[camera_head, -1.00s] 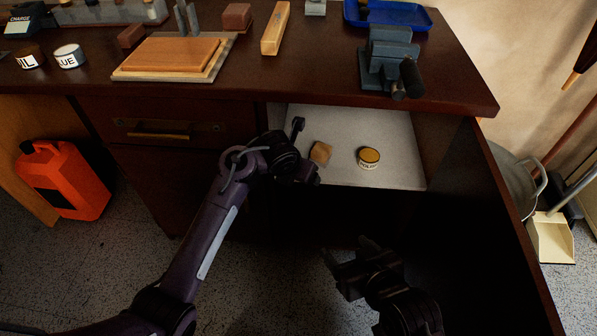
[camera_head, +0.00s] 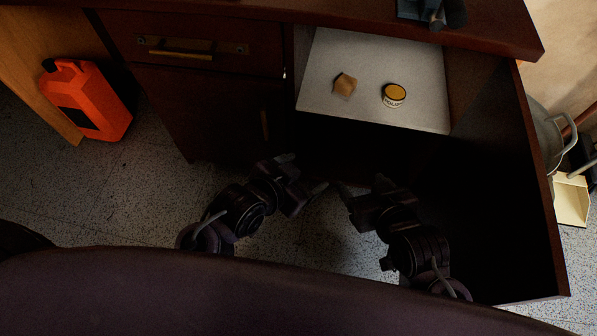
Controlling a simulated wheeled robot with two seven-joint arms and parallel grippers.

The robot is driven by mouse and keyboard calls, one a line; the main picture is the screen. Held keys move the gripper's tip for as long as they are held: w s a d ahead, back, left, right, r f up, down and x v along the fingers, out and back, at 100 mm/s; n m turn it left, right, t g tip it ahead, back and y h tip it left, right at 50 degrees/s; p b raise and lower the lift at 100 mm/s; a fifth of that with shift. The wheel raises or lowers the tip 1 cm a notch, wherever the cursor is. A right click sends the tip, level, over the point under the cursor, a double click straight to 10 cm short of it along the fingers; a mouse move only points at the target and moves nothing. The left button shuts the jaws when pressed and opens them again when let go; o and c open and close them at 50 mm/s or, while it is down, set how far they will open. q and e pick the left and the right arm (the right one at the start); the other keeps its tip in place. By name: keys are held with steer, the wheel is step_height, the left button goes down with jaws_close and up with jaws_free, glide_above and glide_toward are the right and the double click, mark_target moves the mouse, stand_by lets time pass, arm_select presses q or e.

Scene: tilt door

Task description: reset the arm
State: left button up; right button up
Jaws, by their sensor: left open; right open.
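My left gripper (camera_head: 305,178) is open and empty, low over the floor in front of the desk's open compartment. My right gripper (camera_head: 362,200) is open and empty just to its right, in front of the dark lower opening. The two grippers are close together but apart. The desk door (camera_head: 535,190) stands swung open at the right. Both arms are partly hidden behind a dark part of my own body across the bottom of the view.
A shelf (camera_head: 325,65) inside the compartment holds a small tan block (camera_head: 346,84) and a round yellow-topped tin (camera_head: 394,95). A shut drawer (camera_head: 235,47) is left of it. An orange canister (camera_head: 90,100) and a bucket (camera_head: 548,135) flank the desk.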

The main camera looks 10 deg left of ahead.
arm_select(q)
steer(key=shift+s+a+r+n, duration=0.3)
steer(key=shift+s+r+n, duration=0.2)
steer(key=shift+n, duration=0.6)
